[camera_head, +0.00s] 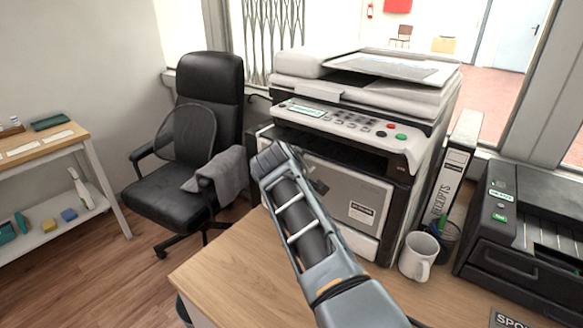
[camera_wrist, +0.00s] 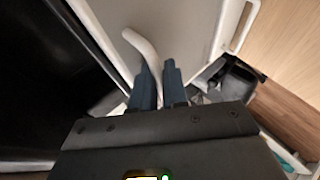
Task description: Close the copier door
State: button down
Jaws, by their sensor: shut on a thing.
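The copier (camera_head: 365,110) is a large white and dark grey machine on the wooden counter. Its grey front door (camera_head: 375,192) carries a label and is partly hidden behind my arm in the head view. In the wrist view the pale door panel (camera_wrist: 190,25) stands beside a dark area on the left. A white curved handle (camera_wrist: 138,42) runs between the fingers of my gripper (camera_wrist: 158,78), which is shut on it. My arm hides the fingers in the head view. How far the door stands open is hard to tell.
A white mug (camera_head: 418,256), a pen cup (camera_head: 446,240), a receipts binder (camera_head: 452,170) and a black printer (camera_head: 525,235) stand right of the copier. A black office chair (camera_head: 205,110) with a grey cloth (camera_head: 220,175) is at left. The counter's front left is clear.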

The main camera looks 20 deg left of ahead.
jog(key=shift+w+d+r, duration=0.35)
jog(key=shift+w+r, duration=0.05)
jog(key=shift+w, duration=0.1)
jog(key=c, duration=1.5)
grip_release()
jog(key=shift+s, duration=0.1)
jog(key=shift+s+r, duration=0.3)
jog(key=shift+s, duration=0.15)
jog(key=shift+s+a+f+v, duration=0.1)
jog(key=shift+v, duration=1.05)
jog(key=shift+s+a+f+v, duration=0.1)
jog(key=shift+v, duration=1)
jog(key=shift+s+a+f+v, duration=0.1)
jog(key=shift+f+v, duration=0.05)
jog(key=shift+v, duration=1)
